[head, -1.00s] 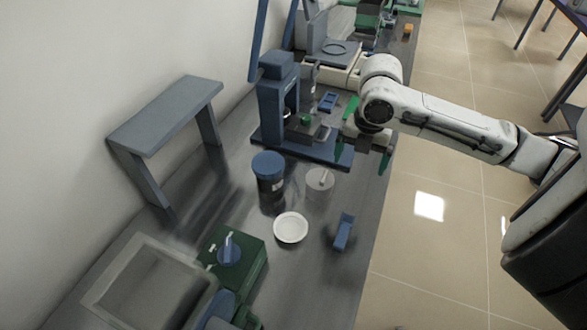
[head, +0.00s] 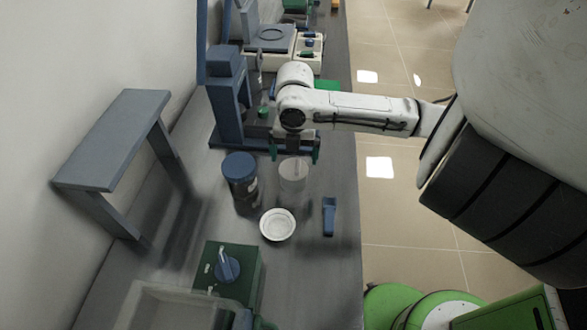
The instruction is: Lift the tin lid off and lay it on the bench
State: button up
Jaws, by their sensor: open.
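The tin (head: 246,189) is a dark round canister with a pale label, standing upright on the grey bench (head: 318,275). Its blue lid (head: 238,165) sits on top of it. My gripper (head: 295,155) points down to the right of the tin and slightly farther back. Its green fingers are apart, with nothing seen held between them. It overlaps the top of a clear beaker in the view; I cannot tell whether they touch.
The clear beaker (head: 293,175) stands right of the tin. A white dish (head: 277,225) and a blue scoop-like piece (head: 329,217) lie nearer. A green box with a blue knob (head: 227,267), a blue shelf (head: 115,135) and a blue stand (head: 227,95) surround the area.

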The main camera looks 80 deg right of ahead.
aim_at(294, 168)
jog(key=shift+w+d+f+p, duration=0.1)
jog(key=shift+f+p, duration=0.25)
jog(key=shift+f, duration=1.9)
jog(key=c, duration=0.8)
jog(key=shift+r, duration=0.1)
